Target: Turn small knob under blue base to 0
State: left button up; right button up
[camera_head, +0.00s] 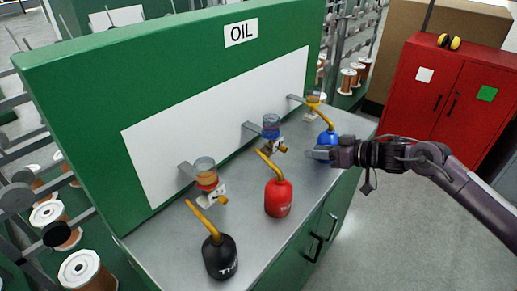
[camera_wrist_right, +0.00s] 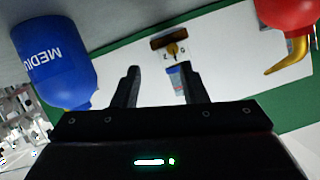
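The middle oil cup (camera_head: 271,125) hangs on a bracket from the green cabinet's back panel and shows blue parts. A white block with a small brass knob (camera_head: 282,148) sits under it. In the right wrist view this white block (camera_wrist_right: 172,51) appears upside down beyond the fingers, with a brown bar and dark marks too small to read; the blue cup part (camera_wrist_right: 180,78) is partly hidden by the right finger. My right gripper (camera_head: 312,154) is open and empty, in front of the blue can and apart from the knob. Its fingers (camera_wrist_right: 160,85) show spread. My left gripper is not in view.
A blue oil can (camera_head: 328,138) stands close to my right gripper; it also shows in the wrist view (camera_wrist_right: 52,60). A red can (camera_head: 278,198) and a black can (camera_head: 220,258) stand along the metal shelf (camera_head: 170,245). Other cups hang left (camera_head: 205,172) and at the far end (camera_head: 313,99).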

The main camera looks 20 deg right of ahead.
aim_at(283, 149)
jog(key=shift+w+a+f, duration=0.25)
jog(key=shift+w+a, duration=0.65)
jog(key=shift+a, duration=0.05)
jog(key=shift+w+a+f, duration=0.3)
jog(key=shift+w+a, duration=0.65)
jog(key=shift+w+a+f, duration=0.25)
jog(key=shift+w+a, duration=0.65)
jog(key=shift+a, duration=0.05)
jog(key=shift+c, duration=0.5)
grip_shut()
